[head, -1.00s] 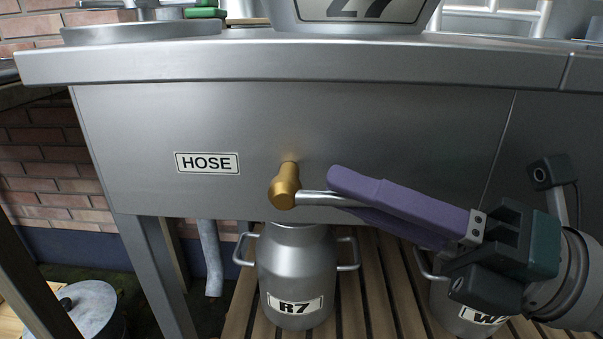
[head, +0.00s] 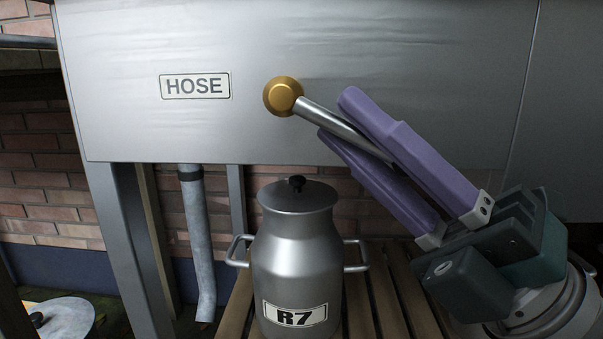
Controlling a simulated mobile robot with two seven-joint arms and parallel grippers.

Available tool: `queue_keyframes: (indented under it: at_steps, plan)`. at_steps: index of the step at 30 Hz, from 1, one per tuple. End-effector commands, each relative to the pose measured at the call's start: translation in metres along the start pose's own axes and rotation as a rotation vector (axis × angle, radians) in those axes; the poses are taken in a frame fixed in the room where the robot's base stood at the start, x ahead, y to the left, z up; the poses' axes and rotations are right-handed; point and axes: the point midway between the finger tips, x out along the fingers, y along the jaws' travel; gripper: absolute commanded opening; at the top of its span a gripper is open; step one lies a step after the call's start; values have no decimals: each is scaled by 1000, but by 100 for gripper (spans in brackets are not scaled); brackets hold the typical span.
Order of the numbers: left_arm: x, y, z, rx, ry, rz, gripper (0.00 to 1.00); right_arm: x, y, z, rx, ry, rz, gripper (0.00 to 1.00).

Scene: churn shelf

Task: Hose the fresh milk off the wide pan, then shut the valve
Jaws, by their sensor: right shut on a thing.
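The valve is a brass hub (head: 283,96) on the steel front panel, just right of the HOSE label (head: 195,86). Its silver lever (head: 318,115) runs from the hub to the right and slopes downward. My right gripper (head: 337,117) comes from the lower right, its two purple fingers above and below the lever, shut on it. The lever's far end is hidden between the fingers. The wide pan, the milk and the hose itself are not in view. My left gripper is not in view.
A lidded steel can marked R7 (head: 293,243) stands below the valve on a slatted wooden rack (head: 368,305). A grey drain pipe (head: 197,235) hangs left of it. A round lid (head: 60,318) lies at the lower left. A brick wall is behind.

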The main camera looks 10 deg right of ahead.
Motion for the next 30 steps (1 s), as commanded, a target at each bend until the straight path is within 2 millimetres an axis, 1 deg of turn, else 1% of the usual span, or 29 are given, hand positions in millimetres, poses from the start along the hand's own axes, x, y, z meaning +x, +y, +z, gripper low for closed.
queue_keyframes:
  at_steps: [9,10,15,24,26,29,30]
  plan:
    - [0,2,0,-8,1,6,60,0,-1,0,2,-4,0,0]
    - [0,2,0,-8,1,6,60,0,-1,0,1,-4,0,26]
    - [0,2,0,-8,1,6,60,0,0,0,1,-4,0,45]
    - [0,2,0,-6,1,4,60,-3,0,0,2,-2,0,45]
    - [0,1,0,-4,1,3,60,-8,-1,0,2,-2,-2,45]
    - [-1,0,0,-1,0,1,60,-25,-1,0,3,-4,-4,45]
    - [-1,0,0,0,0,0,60,-33,-2,0,4,-4,-5,45]
